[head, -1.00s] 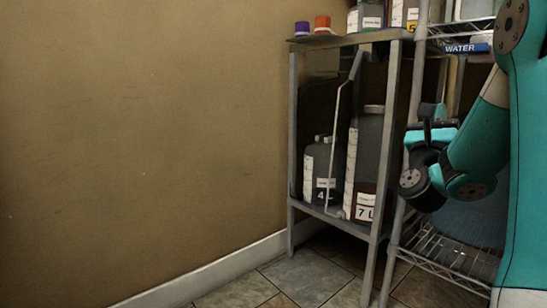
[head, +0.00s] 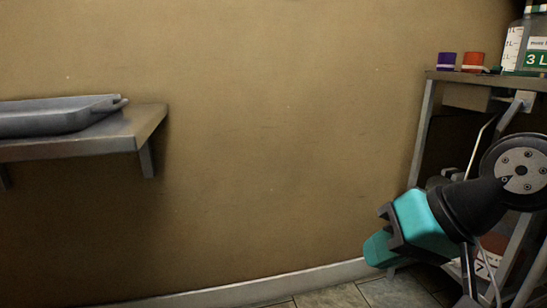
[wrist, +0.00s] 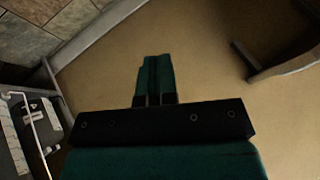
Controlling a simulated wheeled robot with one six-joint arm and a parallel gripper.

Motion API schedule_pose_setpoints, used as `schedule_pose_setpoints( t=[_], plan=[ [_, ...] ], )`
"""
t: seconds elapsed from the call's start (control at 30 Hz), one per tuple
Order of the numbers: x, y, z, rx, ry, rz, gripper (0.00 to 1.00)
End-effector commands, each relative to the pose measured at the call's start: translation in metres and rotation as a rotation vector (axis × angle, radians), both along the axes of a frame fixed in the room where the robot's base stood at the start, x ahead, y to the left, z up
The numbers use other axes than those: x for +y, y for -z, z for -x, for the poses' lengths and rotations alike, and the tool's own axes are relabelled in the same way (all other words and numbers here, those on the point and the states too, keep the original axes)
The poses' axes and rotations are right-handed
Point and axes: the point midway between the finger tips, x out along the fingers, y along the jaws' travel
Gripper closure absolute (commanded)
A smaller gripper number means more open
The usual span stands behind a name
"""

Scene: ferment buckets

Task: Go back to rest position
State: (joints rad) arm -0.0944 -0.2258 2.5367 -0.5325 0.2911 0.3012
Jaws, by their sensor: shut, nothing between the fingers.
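My gripper (wrist: 154,75) shows in the wrist view with its two teal fingers together and nothing between them. In the head view, my gripper (head: 376,250) is at the lower right, in front of the wall and beside the metal rack. It points left and slightly down, apart from the wall as far as I can see. My dark wrist joint covers part of the rack.
A metal rack (head: 425,130) stands at the right, with a purple cap (head: 447,61), an orange cap (head: 473,62) and a 3 L bottle (head: 527,48) on top. A wall shelf (head: 150,122) at the left holds a grey tray (head: 60,116). The wall between is bare.

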Motion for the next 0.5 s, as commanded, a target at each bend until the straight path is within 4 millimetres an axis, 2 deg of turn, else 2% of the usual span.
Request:
schedule_pose_setpoints(
  t=[0.03,0.1,0.23,0.5],
  plan=[
    [0.004,-0.011,0.022,0.028,-0.12,0.074,1.0],
    [0.004,-0.014,0.051,0.07,-0.283,0.169,1.0],
    [-0.005,-0.026,0.1,0.146,-0.567,0.32,1.0],
    [-0.005,-0.109,0.094,0.143,-0.535,0.306,1.0]
  ],
)
